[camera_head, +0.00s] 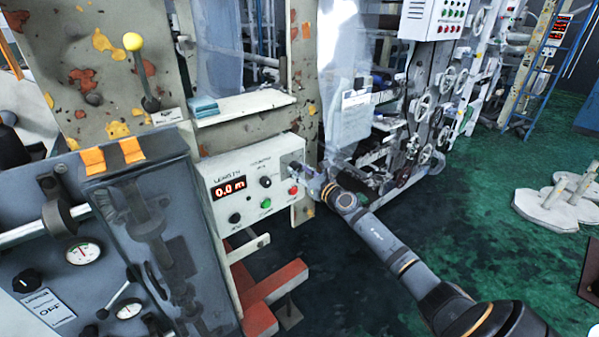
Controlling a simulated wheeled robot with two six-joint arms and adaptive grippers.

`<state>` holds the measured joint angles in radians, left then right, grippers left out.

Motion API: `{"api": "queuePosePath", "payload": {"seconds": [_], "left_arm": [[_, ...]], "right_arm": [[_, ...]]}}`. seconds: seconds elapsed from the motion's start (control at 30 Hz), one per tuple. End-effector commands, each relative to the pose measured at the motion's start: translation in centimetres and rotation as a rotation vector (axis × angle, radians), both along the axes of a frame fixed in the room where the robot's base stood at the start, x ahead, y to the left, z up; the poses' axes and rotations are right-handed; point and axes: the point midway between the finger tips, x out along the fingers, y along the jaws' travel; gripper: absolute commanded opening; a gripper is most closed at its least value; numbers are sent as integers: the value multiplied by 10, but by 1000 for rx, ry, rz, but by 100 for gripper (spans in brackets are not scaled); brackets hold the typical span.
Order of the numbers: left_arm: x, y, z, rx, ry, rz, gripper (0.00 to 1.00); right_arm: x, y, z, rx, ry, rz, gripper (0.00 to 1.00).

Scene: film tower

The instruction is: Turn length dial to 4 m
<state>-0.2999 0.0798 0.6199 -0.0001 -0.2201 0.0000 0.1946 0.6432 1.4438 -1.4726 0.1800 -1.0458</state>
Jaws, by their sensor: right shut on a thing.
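A light grey length panel (215,195) is left of the picture's middle, on the front of the machine. Its red display (229,188) reads 0.0 m. Black knobs (265,182), a green button (265,203) and a red button (292,190) sit on its face. My right arm comes in from the lower right. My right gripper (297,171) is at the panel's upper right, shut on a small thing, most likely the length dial. The fingers hide that thing, so its setting cannot be read. My left gripper is not in view.
A dark grey cabinet (190,170) with gauges and a yellow-knobbed lever (133,42) stand at the left. A shelf (245,105) juts out above the panel. Red beams (275,283) lie below it. The green floor (470,215) at right is mostly clear.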

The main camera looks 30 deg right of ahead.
Motion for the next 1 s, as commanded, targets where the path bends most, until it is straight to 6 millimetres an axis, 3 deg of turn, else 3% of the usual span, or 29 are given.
{"api": "queuePosePath", "payload": {"seconds": [0.17, 0.2, 0.37, 0.77, 1.0], "left_arm": [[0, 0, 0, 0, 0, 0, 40], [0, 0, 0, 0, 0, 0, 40], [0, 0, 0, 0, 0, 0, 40], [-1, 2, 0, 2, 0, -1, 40], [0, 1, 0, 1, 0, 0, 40]], "right_arm": [[0, 0, -2, -1, 3, 1, 3], [0, 0, -2, 0, 3, 1, 36], [0, 0, -1, 0, 2, 0, 57], [0, 0, 5, -1, 0, 1, 57], [0, 0, 36, -7, -1, 3, 57]]}}
